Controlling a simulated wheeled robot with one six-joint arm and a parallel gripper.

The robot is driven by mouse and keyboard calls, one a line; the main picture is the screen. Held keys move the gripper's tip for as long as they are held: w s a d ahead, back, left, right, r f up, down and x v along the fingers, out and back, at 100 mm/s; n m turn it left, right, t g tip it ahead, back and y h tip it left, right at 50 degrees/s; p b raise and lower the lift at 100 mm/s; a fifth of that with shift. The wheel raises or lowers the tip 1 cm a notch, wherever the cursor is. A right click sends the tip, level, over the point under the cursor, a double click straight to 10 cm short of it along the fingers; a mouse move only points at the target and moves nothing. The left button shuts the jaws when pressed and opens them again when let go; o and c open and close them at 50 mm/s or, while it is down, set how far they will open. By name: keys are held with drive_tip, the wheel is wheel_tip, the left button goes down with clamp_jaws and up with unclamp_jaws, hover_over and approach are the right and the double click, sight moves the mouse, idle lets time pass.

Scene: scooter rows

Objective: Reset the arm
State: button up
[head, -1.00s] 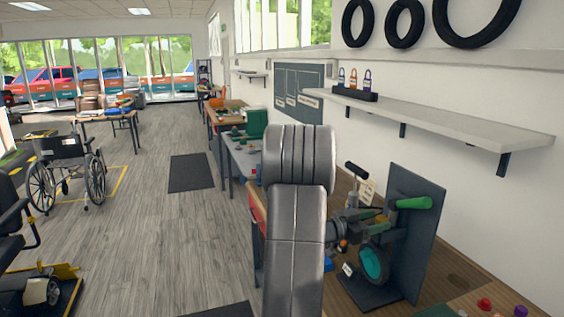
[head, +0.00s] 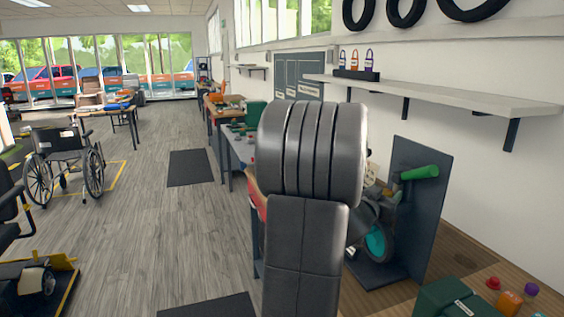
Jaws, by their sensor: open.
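My arm rises in the middle of the head view, a thick dark grey link topped by a wide ribbed joint. A grey part of the arm shows just right of it, in front of the wheel stand. My gripper cannot be made out; the arm's own links hide that area. I see nothing held.
A dark upright panel (head: 422,215) with a green handle (head: 420,173) and a teal wheel (head: 375,243) stands on the wooden bench right of my arm. A green box (head: 447,300) sits at the front. A wall shelf (head: 440,95) juts out above. The left floor is open near a wheelchair (head: 62,160).

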drive_tip(key=shift+f+y+b, duration=0.25)
drive_tip(key=shift+y+b, duration=0.05)
drive_tip(key=shift+b, duration=0.1)
drive_tip(key=v, duration=1.3)
drive_tip(key=shift+s+a, duration=0.25)
drive_tip(key=shift+s, duration=0.05)
